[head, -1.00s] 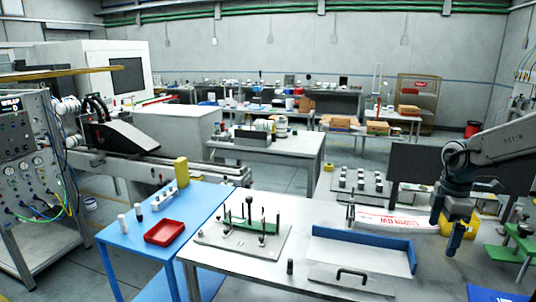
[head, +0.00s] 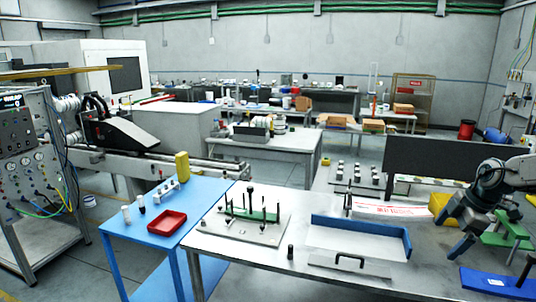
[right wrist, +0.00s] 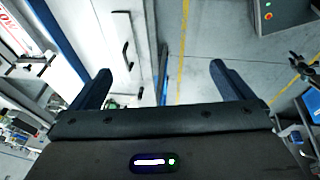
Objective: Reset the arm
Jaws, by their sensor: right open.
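My right arm comes in from the right in the head view. Its gripper (head: 459,240) hangs tilted over the right part of the grey table, right of the blue-edged tray. In the right wrist view the two dark blue fingers of the right gripper (right wrist: 162,86) stand wide apart with nothing between them. Past them show the table edge and the grey floor. My left gripper is not in view.
The grey table (head: 225,262) holds a fixture plate (head: 215,232), a blue-edged tray (head: 345,240), a handled plate (head: 330,266) and a small dark peg (head: 290,251). A red tray (head: 167,223) sits on the blue table (head: 120,236). A green stand (head: 508,228) and blue slab (head: 490,283) lie at right.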

